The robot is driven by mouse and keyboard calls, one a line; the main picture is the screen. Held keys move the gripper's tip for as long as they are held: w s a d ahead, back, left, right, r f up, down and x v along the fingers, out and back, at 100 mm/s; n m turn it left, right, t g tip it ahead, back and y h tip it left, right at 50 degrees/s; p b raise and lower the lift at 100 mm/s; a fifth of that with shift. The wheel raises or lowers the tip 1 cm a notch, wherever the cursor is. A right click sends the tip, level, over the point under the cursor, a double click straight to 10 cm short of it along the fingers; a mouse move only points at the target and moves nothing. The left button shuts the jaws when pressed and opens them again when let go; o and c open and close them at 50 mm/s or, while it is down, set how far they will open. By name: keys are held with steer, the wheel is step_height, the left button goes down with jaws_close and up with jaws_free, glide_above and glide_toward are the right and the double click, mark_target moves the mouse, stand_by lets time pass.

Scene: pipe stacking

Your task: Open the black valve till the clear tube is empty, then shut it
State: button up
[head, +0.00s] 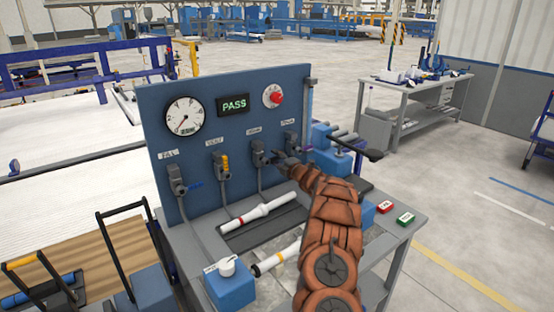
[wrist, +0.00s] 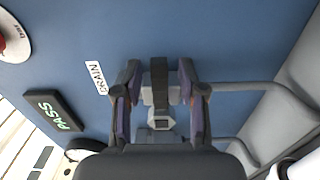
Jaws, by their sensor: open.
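The black valve (head: 259,152) is on the blue panel under a label that reads DRAIN in the wrist view. Its black handle (wrist: 159,72) stands between the two fingers of my gripper (wrist: 160,84). The gripper is open, with a finger on each side of the handle; I cannot tell whether either touches it. In the head view my gripper (head: 280,158) reaches in from the right and partly hides the valve. A narrow upright tube (head: 309,100) runs along the panel's right edge; its liquid level is too small to tell.
The panel has a gauge (head: 184,116), a PASS display (head: 233,105) and a red knob (head: 274,97). A white pipe (head: 268,208) lies below.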

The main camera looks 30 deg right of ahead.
jaws_close()
stand_by(0.4)
